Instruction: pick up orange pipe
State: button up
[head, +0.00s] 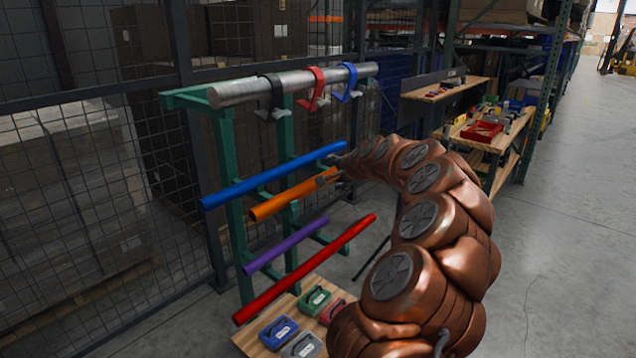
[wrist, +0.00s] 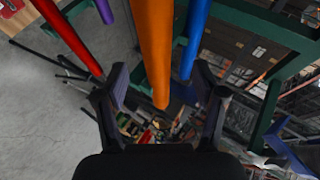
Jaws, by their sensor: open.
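The orange pipe (head: 286,198) lies on the green rack, between the blue pipe (head: 262,179) above and the purple pipe (head: 284,245) below. My gripper (head: 330,178) is at the right end of the orange pipe, and its fingers are small in the head view. In the wrist view the orange pipe (wrist: 154,50) runs down between the two open fingers of my gripper (wrist: 163,98), with a gap on both sides. The blue pipe (wrist: 193,40) passes near the right finger.
A red pipe (head: 305,270) lies lowest on the green rack (head: 229,180). A thick grey pipe (head: 292,84) with black, red and blue straps lies on top. Several coloured cases stand on a wooden board (head: 340,293) below. Open floor (head: 560,230) lies to the right.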

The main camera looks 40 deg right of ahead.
aim_at(330, 173)
jog(key=shift+d+p+x, duration=0.2)
jog(key=shift+p+x, duration=0.5)
jog(key=shift+x, duration=2.1)
jog(key=shift+s+f, duration=0.15)
jog(key=shift+s, duration=0.05)
grip_shut()
